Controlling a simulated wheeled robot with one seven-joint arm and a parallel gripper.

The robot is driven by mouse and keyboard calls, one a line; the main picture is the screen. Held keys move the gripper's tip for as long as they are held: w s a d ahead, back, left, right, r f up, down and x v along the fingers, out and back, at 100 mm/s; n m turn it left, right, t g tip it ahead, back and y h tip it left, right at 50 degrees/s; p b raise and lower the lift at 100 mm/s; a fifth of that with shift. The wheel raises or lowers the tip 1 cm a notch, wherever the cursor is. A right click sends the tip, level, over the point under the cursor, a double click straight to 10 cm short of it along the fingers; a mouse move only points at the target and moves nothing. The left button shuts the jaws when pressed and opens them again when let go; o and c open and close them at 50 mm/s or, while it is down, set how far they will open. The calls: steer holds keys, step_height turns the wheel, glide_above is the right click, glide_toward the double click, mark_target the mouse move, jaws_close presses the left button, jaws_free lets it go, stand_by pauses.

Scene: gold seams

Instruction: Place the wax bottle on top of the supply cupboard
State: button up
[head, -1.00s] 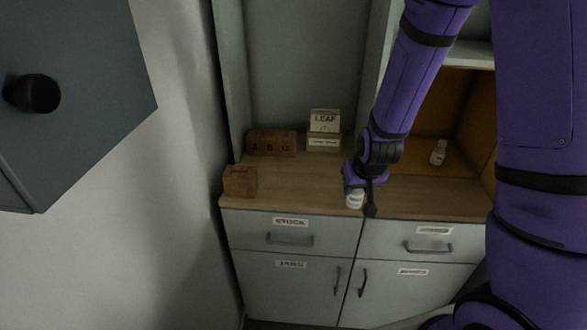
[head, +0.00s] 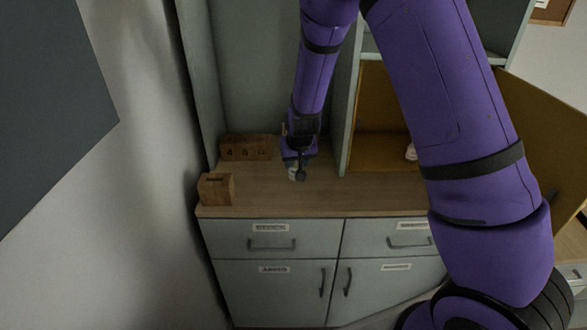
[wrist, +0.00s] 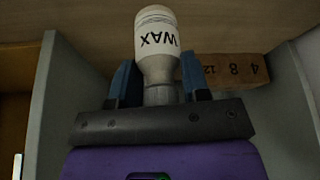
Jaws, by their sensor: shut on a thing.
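The wax bottle (wrist: 157,38), white with a black WAX label that reads upside down in the wrist view, is between the two blue fingers of my gripper (wrist: 158,82). My gripper is shut on it near the narrow end. In the head view my gripper (head: 297,163) is over the wooden counter in the left bay, with a bit of the bottle (head: 292,174) showing below it. I cannot tell whether the bottle touches the counter. The grey unit (head: 300,226) has drawers and doors under its wooden top; no readable label names it the supply cupboard.
Wooden number blocks (head: 246,148) stand at the back left, and a slotted wooden box (head: 216,190) at the front left. A grey divider (head: 347,120) separates the bay from an open yellow-lined compartment (head: 382,110) holding another white bottle (head: 411,153). Front counter is clear.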

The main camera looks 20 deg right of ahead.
mark_target(294, 168)
steer(key=shift+w+a, duration=0.25)
steer(key=shift+w, duration=0.25)
steer(key=shift+f, duration=1.8)
steer(key=o, duration=0.9)
steer(key=shift+f, duration=0.1)
steer(key=shift+o, duration=0.2)
